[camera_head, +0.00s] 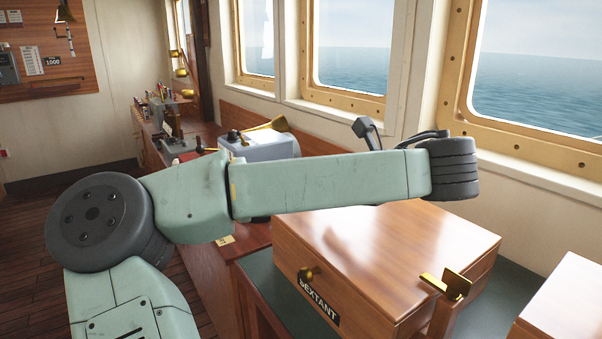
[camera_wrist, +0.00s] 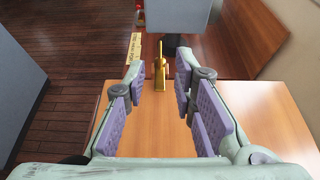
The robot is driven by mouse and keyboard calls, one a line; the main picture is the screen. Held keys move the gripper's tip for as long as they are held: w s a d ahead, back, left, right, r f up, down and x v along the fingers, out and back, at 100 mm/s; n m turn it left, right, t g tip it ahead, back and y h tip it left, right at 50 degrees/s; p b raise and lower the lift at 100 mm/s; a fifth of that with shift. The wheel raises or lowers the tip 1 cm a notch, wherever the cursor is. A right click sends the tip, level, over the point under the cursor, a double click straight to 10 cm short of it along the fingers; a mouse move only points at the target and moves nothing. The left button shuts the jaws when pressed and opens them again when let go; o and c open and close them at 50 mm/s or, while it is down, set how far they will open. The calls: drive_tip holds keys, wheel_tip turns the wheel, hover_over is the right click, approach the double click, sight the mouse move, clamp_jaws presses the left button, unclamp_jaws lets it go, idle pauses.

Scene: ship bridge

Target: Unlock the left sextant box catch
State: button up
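The wooden sextant box (camera_head: 395,245) with a black SEXTANT label (camera_head: 318,301) sits on a green-topped surface. In the wrist view its lid (camera_wrist: 165,130) fills the lower middle. A brass catch (camera_wrist: 160,68) stands upright at the lid's far edge there; in the head view that side is hidden behind my arm. Another brass catch (camera_head: 447,284) sits at the box's right side in the head view. My gripper (camera_wrist: 160,82) is open and empty over the lid. Its fingers lie left and right of the brass catch, apparently without touching it.
A brass knob (camera_head: 309,273) is on the box's front. A grey device (camera_head: 262,146) stands on the bench beyond. A yellow label (camera_head: 225,241) lies beyond the box, also in the wrist view (camera_wrist: 134,50). Another wooden box (camera_head: 565,300) is at right. Windows line the right wall.

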drive_tip(key=p+x, duration=0.3)
drive_tip(key=x, duration=0.6)
drive_tip(key=shift+w+f, duration=0.1)
drive_tip(key=shift+w, duration=0.05)
drive_tip(key=shift+c, duration=0.2)
drive_tip(key=shift+f, duration=0.1)
clamp_jaws()
